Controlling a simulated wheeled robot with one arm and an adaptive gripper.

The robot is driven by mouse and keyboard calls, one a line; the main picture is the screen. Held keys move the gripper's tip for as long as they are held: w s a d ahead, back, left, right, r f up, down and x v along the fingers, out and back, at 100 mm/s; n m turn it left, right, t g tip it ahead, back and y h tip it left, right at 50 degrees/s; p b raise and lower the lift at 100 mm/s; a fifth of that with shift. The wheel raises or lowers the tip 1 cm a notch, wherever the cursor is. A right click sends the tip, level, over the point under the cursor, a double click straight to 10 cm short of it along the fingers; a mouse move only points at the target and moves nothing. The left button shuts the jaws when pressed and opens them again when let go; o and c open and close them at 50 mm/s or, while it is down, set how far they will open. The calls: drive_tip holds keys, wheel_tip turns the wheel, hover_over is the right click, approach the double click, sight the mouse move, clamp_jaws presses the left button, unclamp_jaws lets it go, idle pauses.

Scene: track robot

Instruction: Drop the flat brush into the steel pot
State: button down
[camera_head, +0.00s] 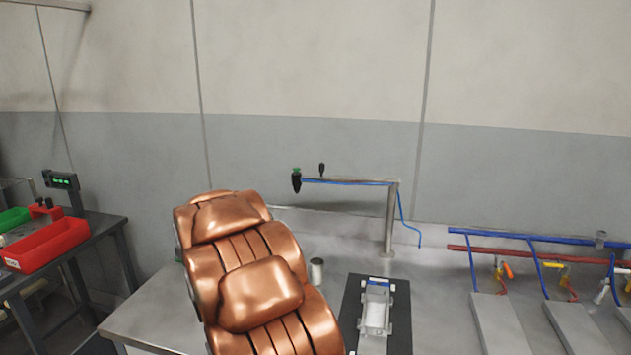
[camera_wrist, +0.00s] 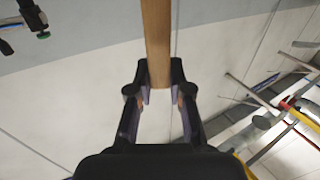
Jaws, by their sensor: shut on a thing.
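In the wrist view my gripper (camera_wrist: 160,92) is shut on the flat brush (camera_wrist: 157,45), seen as a light wooden piece between the fingertips that runs out of the top of the picture. Its bristles are not in view. The steel pot (camera_head: 316,271) is a small, upright metal cylinder on the bench in the head view, just right of my copper-coloured arm. My gripper and the brush do not show in the head view; my arm covers part of the bench there. The pot cannot be made out in the wrist view.
A post with a horizontal arm (camera_head: 389,220) and hanging tool stands behind the pot. A black mat (camera_head: 400,325) with a pale fixture (camera_head: 376,308) lies to its right. Blue and red pipes (camera_head: 520,236) are farther right. Red bins (camera_head: 45,243) sit on the left table.

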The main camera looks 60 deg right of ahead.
drive_tip(key=s+d+r+m+g+h+p, duration=0.1)
drive_tip(key=s+d+r+m+g+h, duration=0.2)
drive_tip(key=s+d, duration=0.7)
drive_tip(key=s+d+r+m+g+h, duration=0.1)
drive_tip(key=s+d+m+g+h, duration=0.2)
drive_tip(key=s+d, duration=0.6)
wheel_tip(320, 180, down, 11)
drive_tip(key=g+y+b, duration=0.1)
drive_tip(key=b, duration=0.5)
drive_tip(key=c, duration=1)
unclamp_jaws()
drive_tip(key=shift+s, duration=0.1)
